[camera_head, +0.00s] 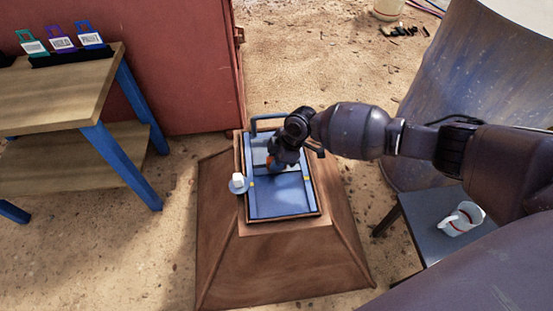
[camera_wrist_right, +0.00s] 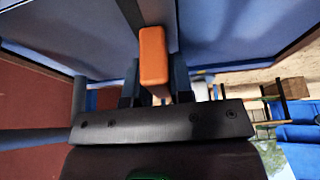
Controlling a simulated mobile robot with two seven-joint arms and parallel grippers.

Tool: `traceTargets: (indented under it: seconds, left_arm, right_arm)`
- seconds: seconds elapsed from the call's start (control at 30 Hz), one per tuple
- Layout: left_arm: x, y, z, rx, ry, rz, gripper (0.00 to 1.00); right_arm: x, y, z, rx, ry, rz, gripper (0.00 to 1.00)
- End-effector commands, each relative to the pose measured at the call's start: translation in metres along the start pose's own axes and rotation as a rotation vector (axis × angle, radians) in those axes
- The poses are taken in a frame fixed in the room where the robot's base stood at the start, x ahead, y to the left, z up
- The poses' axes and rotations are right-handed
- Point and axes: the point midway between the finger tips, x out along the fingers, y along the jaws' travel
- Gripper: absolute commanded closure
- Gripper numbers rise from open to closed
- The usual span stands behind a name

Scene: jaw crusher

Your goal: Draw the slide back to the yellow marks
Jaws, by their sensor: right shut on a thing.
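The blue slide bed (camera_head: 282,203) lies on top of a brown tapered pedestal. Small yellow marks (camera_head: 252,184) sit on its left and right edges, about halfway along. A paler grey-blue plate (camera_head: 258,148) covers the far part; the arm partly hides it, and I cannot tell exactly where its near edge lies against the marks. My right gripper (camera_head: 280,158) is over the far half, shut on an orange handle (camera_head: 272,164). In the right wrist view the orange handle (camera_wrist_right: 153,62) stands between the fingers. My left gripper is out of view.
A white knob on a round base (camera_head: 238,182) stands at the bed's left edge. The brown pedestal (camera_head: 300,260) slopes outward. A wooden table (camera_head: 60,95) is left; a grey stand with a white jug (camera_head: 462,219) is right.

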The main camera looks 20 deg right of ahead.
Motion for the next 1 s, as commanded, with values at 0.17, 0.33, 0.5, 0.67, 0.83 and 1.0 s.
traceTargets:
  seconds: [0.17,0.33,0.5,0.67,0.83,1.0]
  left_arm:
    - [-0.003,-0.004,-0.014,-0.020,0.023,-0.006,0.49]
    - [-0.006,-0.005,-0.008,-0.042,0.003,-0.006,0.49]
    - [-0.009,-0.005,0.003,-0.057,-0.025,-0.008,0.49]
    - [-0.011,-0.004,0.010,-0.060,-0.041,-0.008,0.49]
    - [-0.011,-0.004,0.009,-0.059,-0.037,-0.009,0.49]
    - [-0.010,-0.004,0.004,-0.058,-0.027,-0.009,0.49]
  right_arm:
    - [-0.004,-0.024,-0.002,-0.004,0.001,0.000,1.00]
    - [-0.003,-0.049,-0.002,-0.004,0.002,-0.001,1.00]
    - [0.000,-0.060,0.000,-0.002,-0.001,-0.004,1.00]
    - [0.002,-0.061,0.001,-0.001,-0.002,-0.007,1.00]
    - [0.002,-0.061,0.001,0.000,-0.002,-0.007,0.73]
    - [0.001,-0.060,0.001,0.000,-0.001,-0.005,0.53]
